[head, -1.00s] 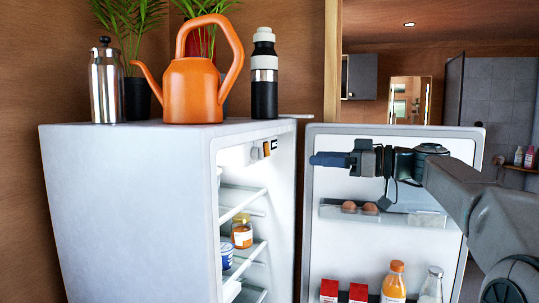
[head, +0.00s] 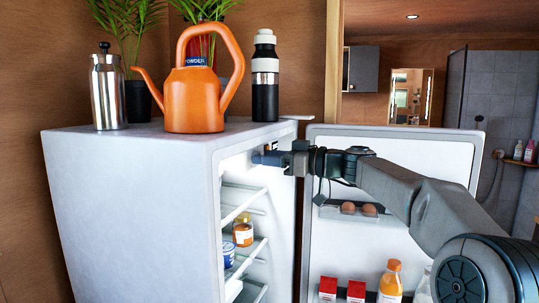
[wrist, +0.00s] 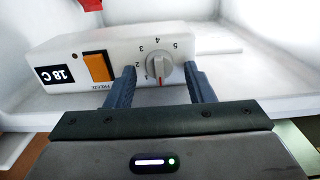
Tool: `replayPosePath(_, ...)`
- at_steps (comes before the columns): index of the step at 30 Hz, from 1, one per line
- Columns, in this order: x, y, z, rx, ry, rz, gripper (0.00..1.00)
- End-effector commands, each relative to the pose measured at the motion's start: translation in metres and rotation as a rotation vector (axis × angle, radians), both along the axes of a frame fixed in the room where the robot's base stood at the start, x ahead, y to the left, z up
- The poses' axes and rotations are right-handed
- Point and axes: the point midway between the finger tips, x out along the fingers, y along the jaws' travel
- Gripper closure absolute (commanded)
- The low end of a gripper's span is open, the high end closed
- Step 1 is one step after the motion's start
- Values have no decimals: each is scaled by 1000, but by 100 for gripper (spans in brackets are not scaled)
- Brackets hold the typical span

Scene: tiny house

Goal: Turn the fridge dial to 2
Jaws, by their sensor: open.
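The fridge dial (wrist: 159,68), a round grey knob, is on the white control box (wrist: 72,50) in the wrist view. My gripper (wrist: 159,66) is open, with one finger on each side of the dial in the picture. I cannot tell whether either finger touches it. In the head view my gripper (head: 262,158) is at the upper fridge opening and hides the dial.
An orange switch (wrist: 96,67) and an 18 C display (wrist: 54,76) are beside the dial. The fridge door (head: 420,150) stands open behind my arm. Shelves (head: 240,200) with jars are below.

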Motion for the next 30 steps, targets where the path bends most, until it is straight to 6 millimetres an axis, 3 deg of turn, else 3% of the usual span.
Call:
replayPosePath(6, 0, 0, 0, 0, 0, 0, 52)
replayPosePath(11, 0, 0, 0, 0, 0, 0, 93)
replayPosePath(12, 0, 0, 0, 0, 0, 0, 95)
replayPosePath(22, 0, 0, -2, 13, 36, 0, 95)
replayPosePath(30, 1, 0, -3, 67, 186, -1, 95)
